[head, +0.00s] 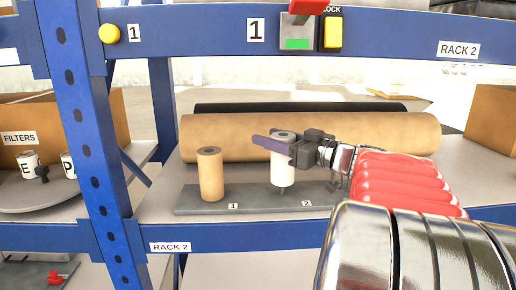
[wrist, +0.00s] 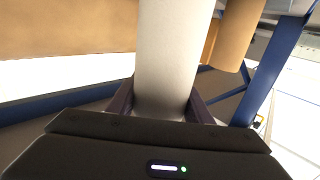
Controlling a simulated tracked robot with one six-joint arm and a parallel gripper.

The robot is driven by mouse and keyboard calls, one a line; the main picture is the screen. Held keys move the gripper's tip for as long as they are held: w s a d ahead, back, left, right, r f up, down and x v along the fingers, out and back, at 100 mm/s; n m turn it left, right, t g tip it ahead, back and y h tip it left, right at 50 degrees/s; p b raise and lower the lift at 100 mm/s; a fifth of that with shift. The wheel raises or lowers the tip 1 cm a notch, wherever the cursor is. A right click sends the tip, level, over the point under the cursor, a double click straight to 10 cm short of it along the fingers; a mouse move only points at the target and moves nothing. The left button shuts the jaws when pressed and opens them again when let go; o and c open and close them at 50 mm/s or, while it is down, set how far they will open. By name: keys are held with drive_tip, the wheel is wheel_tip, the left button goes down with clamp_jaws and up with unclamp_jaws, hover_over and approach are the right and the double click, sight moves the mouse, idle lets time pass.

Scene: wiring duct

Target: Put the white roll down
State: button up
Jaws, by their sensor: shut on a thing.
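The white roll (head: 283,172) is upright in the head view, above the spot marked 2 on the grey base plate (head: 258,200). A short dark peg (head: 282,189) shows below its bottom end, so the roll is a little above the plate. I cannot tell whether the peg reaches inside it. My gripper (head: 276,145) is shut on the roll near its top, coming from the right. In the wrist view the white roll (wrist: 168,50) stands between both purple fingers (wrist: 160,100). Its far end is out of frame there.
A brown roll (head: 210,175) stands at spot 1, left of the white roll. A long brown roll (head: 225,138) and a black one (head: 300,106) lie behind. The blue rack beam (head: 250,238) runs in front, and a blue post (head: 85,130) stands left.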

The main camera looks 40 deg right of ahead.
drive_tip(key=shift+f, duration=1.4)
drive_tip(key=o, duration=1.6)
drive_tip(key=shift+s, duration=0.2)
drive_tip(key=s+d, duration=0.2)
drive_tip(key=s, duration=0.9)
drive_tip(key=shift+s, duration=0.25)
drive_tip(key=shift+d+r, duration=0.1)
